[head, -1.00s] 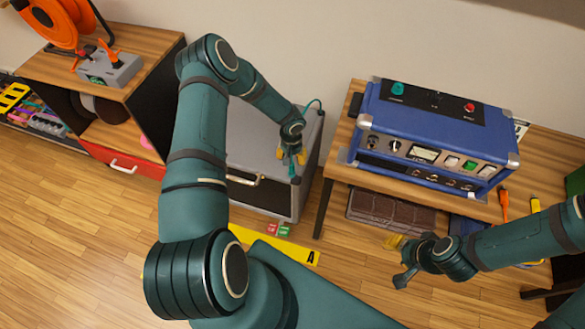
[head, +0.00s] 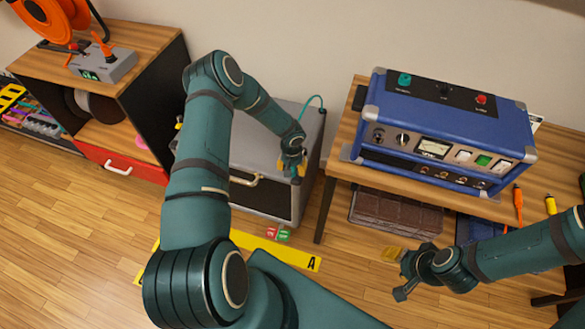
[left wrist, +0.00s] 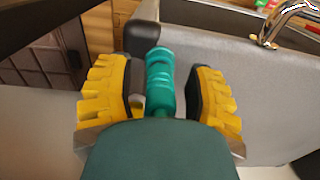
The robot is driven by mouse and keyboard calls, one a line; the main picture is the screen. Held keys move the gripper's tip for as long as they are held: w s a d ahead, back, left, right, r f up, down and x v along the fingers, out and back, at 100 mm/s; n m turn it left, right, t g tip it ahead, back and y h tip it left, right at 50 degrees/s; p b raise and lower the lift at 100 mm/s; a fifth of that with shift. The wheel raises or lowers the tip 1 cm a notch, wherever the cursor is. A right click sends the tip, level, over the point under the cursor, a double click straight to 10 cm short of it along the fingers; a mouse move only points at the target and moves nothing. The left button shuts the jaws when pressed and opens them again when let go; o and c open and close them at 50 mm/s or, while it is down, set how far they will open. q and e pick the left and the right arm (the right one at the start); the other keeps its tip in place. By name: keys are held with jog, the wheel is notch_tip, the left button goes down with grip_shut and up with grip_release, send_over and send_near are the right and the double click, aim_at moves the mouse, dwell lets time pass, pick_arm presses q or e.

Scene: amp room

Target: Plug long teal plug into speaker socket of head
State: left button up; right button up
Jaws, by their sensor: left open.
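The long teal plug (left wrist: 160,82) lies between the two yellow-padded fingers of my left gripper (left wrist: 160,95) in the left wrist view. The fingers are open, with a gap showing on both sides of the plug. In the head view my left gripper (head: 291,167) is low over the grey cabinet (head: 268,125), near its front right edge. A thin teal cable loops up behind it. The blue amp head (head: 447,128) stands on the wooden table, its knobs and switches facing me; its speaker socket cannot be made out. My right gripper (head: 406,283) is low in front of the table, its jaws unclear.
The wooden table (head: 345,172) carries an orange screwdriver (head: 517,205) and a yellow tool (head: 550,205) right of the amp. A brown ribbed box (head: 395,211) is below. A shelf with a grey box (head: 103,66) stands left.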

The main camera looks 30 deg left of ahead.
pick_arm(q)
jog(key=shift+b, duration=0.55)
dwell(0.9)
grip_shut()
jog(key=shift+r, duration=0.15)
jog(key=shift+r+p, duration=1.45)
jog(key=shift+r, duration=1.45)
